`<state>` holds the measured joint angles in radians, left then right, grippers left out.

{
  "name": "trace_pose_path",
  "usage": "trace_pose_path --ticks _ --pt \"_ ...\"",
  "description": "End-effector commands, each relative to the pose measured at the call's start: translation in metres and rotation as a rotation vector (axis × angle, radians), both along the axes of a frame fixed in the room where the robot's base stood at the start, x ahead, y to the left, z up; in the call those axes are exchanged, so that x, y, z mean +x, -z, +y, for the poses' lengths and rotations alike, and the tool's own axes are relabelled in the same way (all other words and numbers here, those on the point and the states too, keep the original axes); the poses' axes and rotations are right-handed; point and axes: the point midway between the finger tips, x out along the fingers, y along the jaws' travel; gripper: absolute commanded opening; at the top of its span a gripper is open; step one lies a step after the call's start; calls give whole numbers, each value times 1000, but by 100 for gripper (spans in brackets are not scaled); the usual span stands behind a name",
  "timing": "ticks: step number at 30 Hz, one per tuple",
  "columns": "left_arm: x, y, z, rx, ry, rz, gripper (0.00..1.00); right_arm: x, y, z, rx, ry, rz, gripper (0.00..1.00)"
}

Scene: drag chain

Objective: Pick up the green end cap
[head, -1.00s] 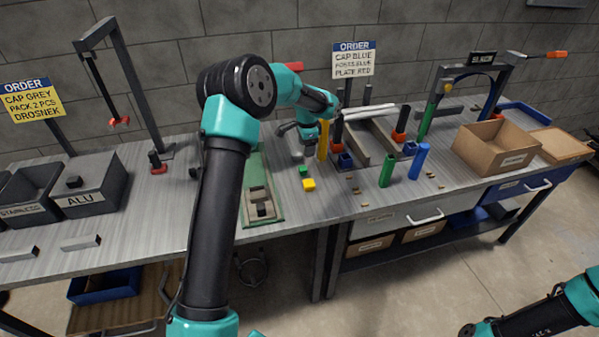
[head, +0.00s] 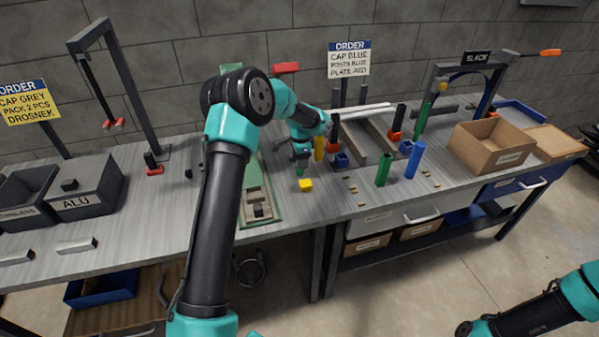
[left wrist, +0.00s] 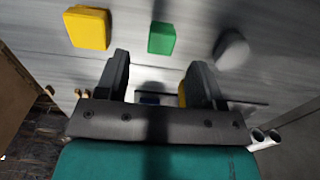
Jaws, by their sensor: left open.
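The green end cap (left wrist: 162,38) is a small green block on the grey table, seen in the left wrist view just beyond the fingers. In the head view a bit of it (head: 300,171) shows directly under the left gripper (head: 301,158). My left gripper (left wrist: 155,80) is open, with its two dark fingers spread and nothing held between them. The cap lies ahead of the fingertips in the wrist view, apart from them. My right gripper is not clearly visible; only part of the right arm shows at the lower right of the head view.
A yellow cap (left wrist: 88,27) and a grey cap (left wrist: 231,49) lie on either side. The yellow one shows in the head view (head: 305,185). Upright yellow (head: 319,148), green (head: 383,170) and blue (head: 414,160) posts stand to the right. A cardboard box (head: 492,143) is farther right.

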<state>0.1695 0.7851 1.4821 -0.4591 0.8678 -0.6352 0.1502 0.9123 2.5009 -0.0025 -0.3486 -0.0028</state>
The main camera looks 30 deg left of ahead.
Motion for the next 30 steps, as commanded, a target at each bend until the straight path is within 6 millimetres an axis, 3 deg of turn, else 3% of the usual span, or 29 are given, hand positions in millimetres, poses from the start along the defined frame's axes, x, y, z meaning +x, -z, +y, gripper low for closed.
trace_pose_path --ticks 11,22,30 --pt "0 3 0 0 0 0 62 0 0 0 0 0 0 72" --pt "-2 46 3 -1 -1 2 62 0 0 0 0 0 0 72" --pt "-2 53 2 -1 0 -1 62 0 0 0 0 0 0 72"
